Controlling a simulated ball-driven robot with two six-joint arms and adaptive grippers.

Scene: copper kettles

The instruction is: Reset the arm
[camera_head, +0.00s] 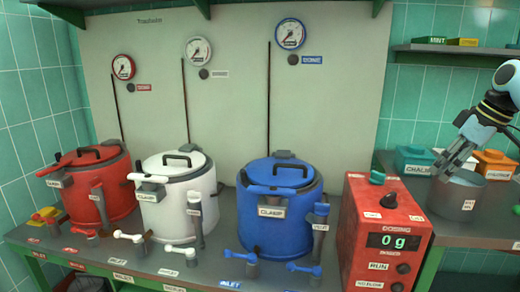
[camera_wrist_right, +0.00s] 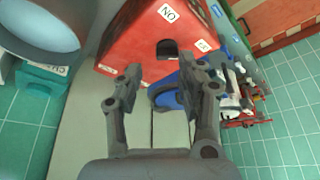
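My right arm comes in from the right in the head view. My right gripper (camera_head: 455,160) points down to the left, just above or beside the rim of a grey metal pot (camera_head: 456,203); I cannot tell whether it touches. In the right wrist view my gripper (camera_wrist_right: 160,72) has its two fingers apart with nothing between them. Beyond the fingers in that view is the red dosing box (camera_wrist_right: 150,42). My left gripper is not in view.
Red (camera_head: 98,190), white (camera_head: 181,205) and blue (camera_head: 275,218) kettles stand on the bench with clamps and taps. The dosing box (camera_head: 385,235) reads "0 g". Teal (camera_head: 412,160) and orange (camera_head: 494,165) bins sit behind the pot. A shelf (camera_head: 455,50) hangs above.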

